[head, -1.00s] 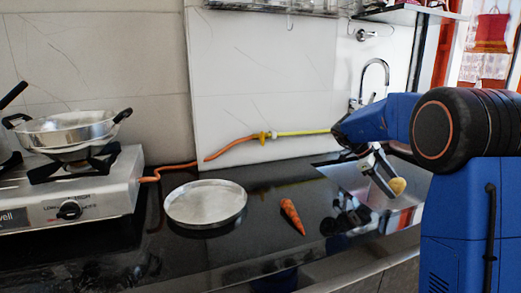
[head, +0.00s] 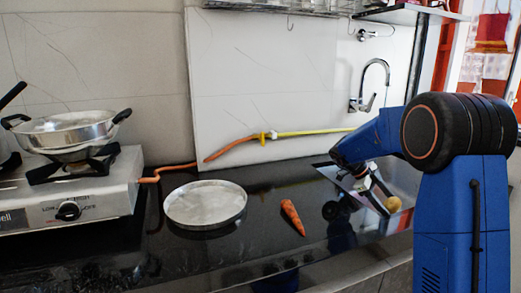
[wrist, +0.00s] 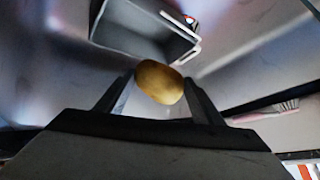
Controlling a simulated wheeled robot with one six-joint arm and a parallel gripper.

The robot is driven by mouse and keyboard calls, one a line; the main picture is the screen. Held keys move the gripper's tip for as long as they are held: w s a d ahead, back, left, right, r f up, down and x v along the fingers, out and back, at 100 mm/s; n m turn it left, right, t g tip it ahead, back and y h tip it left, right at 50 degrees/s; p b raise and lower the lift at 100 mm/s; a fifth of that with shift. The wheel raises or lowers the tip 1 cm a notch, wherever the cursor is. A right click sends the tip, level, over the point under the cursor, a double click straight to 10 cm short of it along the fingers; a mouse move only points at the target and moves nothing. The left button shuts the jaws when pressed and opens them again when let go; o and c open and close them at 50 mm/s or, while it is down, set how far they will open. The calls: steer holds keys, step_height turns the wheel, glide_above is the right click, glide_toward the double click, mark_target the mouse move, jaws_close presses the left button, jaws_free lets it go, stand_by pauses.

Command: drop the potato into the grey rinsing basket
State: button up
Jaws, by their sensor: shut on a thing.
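The potato (wrist: 159,82) is yellow-brown and sits between the two fingers of my gripper (wrist: 158,88) in the wrist view. My gripper is shut on it. In the head view the potato (head: 393,204) shows at the end of my gripper (head: 384,201), over the sink area at the right. The grey rinsing basket (wrist: 135,38) is a box with pale handles at its right side, at the top of the wrist view. The potato appears apart from it, below it in that picture. I cannot make out the basket in the head view, where my arm covers part of the sink.
The sink (head: 403,176) lies behind my arm. A carrot (head: 292,217) and a round steel plate (head: 205,204) lie on the black counter. A stove with a pan (head: 68,131) stands at left. A tap (head: 376,80) rises behind the sink. A brush (wrist: 270,112) shows at right.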

steer(key=o, duration=1.2)
steer(key=v, duration=1.7)
steer(key=shift+a+r, duration=0.15)
steer(key=shift+a, duration=0.05)
